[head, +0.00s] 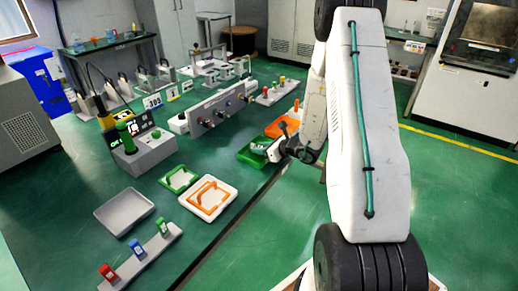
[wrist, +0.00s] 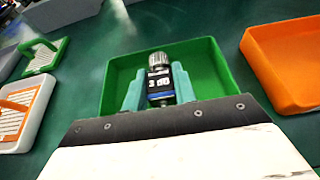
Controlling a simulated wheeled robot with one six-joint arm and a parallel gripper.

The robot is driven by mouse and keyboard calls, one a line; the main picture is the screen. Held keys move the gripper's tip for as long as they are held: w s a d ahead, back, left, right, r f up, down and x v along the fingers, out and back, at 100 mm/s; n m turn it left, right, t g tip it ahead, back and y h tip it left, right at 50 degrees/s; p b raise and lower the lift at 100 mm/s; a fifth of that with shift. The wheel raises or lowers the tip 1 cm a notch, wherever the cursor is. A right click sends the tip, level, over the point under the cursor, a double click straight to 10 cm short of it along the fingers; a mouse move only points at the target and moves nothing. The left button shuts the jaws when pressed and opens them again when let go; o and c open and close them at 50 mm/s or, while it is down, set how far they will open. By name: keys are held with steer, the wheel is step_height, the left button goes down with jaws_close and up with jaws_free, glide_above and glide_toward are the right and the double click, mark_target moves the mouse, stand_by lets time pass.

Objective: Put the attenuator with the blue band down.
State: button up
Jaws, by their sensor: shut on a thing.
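My gripper (wrist: 158,92) is shut on a small dark cylinder with a knurled silver end, a white label and a blue band, the attenuator (wrist: 158,76). The teal fingers stand on either side of it. In the wrist view it appears over the green tray (wrist: 203,50); I cannot tell whether it touches the tray floor. In the head view my gripper (head: 272,150) is at the green tray (head: 246,156) near the table's right edge, and the attenuator is too small to make out.
An orange tray (wrist: 275,72) lies to the right of the green one in the wrist view. In the head view a grey tray (head: 124,212) and a rack with red, blue and green items (head: 140,258) stand at the front.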

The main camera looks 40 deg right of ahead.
steer(key=shift+d, duration=0.1)
steer(key=shift+f, duration=0.35)
steer(key=o, duration=1.1)
steer(key=shift+c, duration=0.2)
